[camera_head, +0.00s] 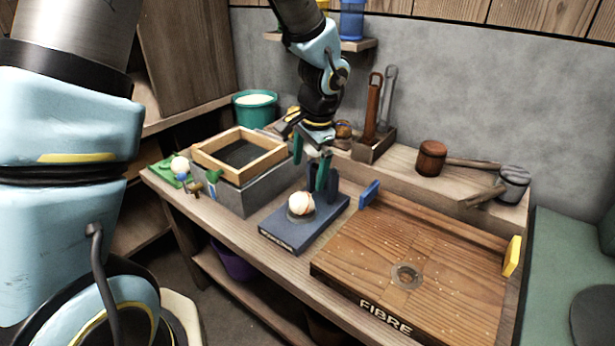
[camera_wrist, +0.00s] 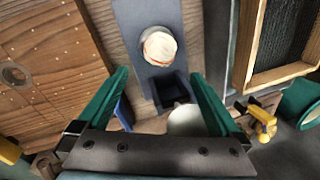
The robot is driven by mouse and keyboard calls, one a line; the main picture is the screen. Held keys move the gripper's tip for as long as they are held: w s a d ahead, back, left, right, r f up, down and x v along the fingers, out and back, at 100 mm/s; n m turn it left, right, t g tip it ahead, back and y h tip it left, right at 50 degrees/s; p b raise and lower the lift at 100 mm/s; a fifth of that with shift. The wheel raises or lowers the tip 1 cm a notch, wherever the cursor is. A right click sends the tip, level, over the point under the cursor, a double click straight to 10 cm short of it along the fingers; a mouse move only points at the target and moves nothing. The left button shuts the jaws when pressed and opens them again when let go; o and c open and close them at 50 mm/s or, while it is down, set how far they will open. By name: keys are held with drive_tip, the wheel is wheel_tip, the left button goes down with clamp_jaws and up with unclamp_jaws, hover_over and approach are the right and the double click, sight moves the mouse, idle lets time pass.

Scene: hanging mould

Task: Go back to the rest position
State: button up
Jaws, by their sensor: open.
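My gripper (camera_head: 322,172) has green fingers and hangs above the back part of a dark blue stand (camera_head: 288,232). In the wrist view my gripper (camera_wrist: 162,100) is open, its fingers wide apart with nothing held between them. A round cream-coloured piece (camera_head: 301,204) sits on the blue stand, in front of and apart from the fingers. The piece also shows in the wrist view (camera_wrist: 159,46), beyond the fingertips. A dark square holder on the stand (camera_wrist: 172,88) shows between the fingers, with a white rounded thing (camera_wrist: 186,121) nearer to me.
A wooden board marked FIBRE (camera_head: 420,255) lies right of the stand. A wood-framed box (camera_head: 240,158) stands to its left. Behind are a mallet (camera_head: 432,158), tools in a wooden holder (camera_head: 374,146) and a green bucket (camera_head: 255,108). A shelf (camera_head: 357,44) hangs near my arm.

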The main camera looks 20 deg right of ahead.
drive_tip(key=s+a+r+n, duration=0.1)
drive_tip(key=a+n, duration=0.6)
drive_tip(key=a, duration=0.8)
drive_tip(key=s+a+r+n, duration=0.1)
drive_tip(key=a+r+n, duration=0.2)
drive_tip(key=a+n, duration=0.4)
drive_tip(key=a, duration=0.9)
drive_tip(key=shift+a+r+n+g+h, duration=0.2)
drive_tip(key=shift+r+n+g+h, duration=0.1)
drive_tip(key=shift+r, duration=0.1)
